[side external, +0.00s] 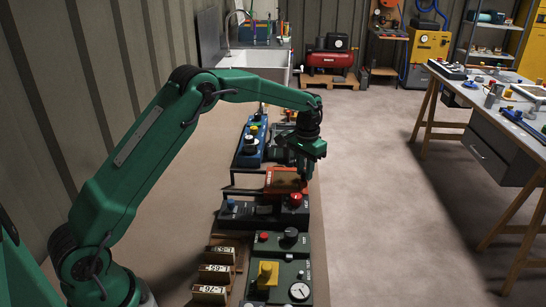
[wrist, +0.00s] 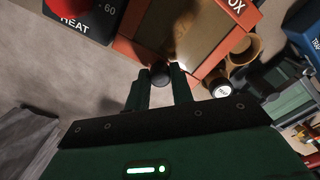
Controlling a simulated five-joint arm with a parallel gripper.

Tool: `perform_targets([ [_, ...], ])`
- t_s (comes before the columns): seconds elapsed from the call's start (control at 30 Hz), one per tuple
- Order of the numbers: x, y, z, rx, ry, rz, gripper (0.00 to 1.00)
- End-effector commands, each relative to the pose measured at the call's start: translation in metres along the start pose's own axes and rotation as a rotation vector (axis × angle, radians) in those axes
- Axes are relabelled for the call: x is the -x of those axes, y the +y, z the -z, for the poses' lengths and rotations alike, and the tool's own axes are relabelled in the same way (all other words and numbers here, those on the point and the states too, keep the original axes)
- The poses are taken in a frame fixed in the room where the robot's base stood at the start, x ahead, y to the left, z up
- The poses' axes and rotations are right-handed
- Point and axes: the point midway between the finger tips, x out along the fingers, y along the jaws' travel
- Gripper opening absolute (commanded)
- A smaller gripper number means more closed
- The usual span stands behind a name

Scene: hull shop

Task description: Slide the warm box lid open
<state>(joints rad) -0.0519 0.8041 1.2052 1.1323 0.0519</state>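The warm box (side external: 284,180) is orange and sits in the row of equipment in the middle of the side view. In the wrist view the warm box (wrist: 221,56) shows an orange rim around a brownish panel (wrist: 185,28), with part of its lettering, "OX". A round dark knob (wrist: 160,74) is at the box's near edge. My gripper (wrist: 161,82) points down at that edge, its two fingers on either side of the knob. I cannot tell whether they touch it. In the side view my gripper (side external: 306,176) is at the box's right end, its tips partly hidden.
A panel with a red button (side external: 296,199) stands just in front of the box; a blue unit (side external: 251,146) stands behind. In the wrist view, a dark heat panel (wrist: 75,25) is left and tan cups (wrist: 241,47) are right. Open floor (side external: 370,200) lies to the right.

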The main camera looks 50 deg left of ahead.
Motion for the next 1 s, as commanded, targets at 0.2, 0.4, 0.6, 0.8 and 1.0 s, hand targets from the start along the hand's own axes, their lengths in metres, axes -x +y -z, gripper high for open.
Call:
perform_targets([
  [0.2, 0.001, -0.002, -0.002, 0.0, 0.0, 0.0, 0.0],
  [0.4, 0.001, -0.016, -0.015, 0.002, -0.001, 0.0, 0.0],
  [0.6, 0.002, -0.036, -0.034, 0.004, 0.001, 0.0, 0.0],
  [0.8, 0.002, -0.059, -0.057, 0.004, 0.001, 0.0, 0.0],
  [1.0, 0.002, -0.078, -0.076, 0.004, 0.003, 0.001, 0.0],
])
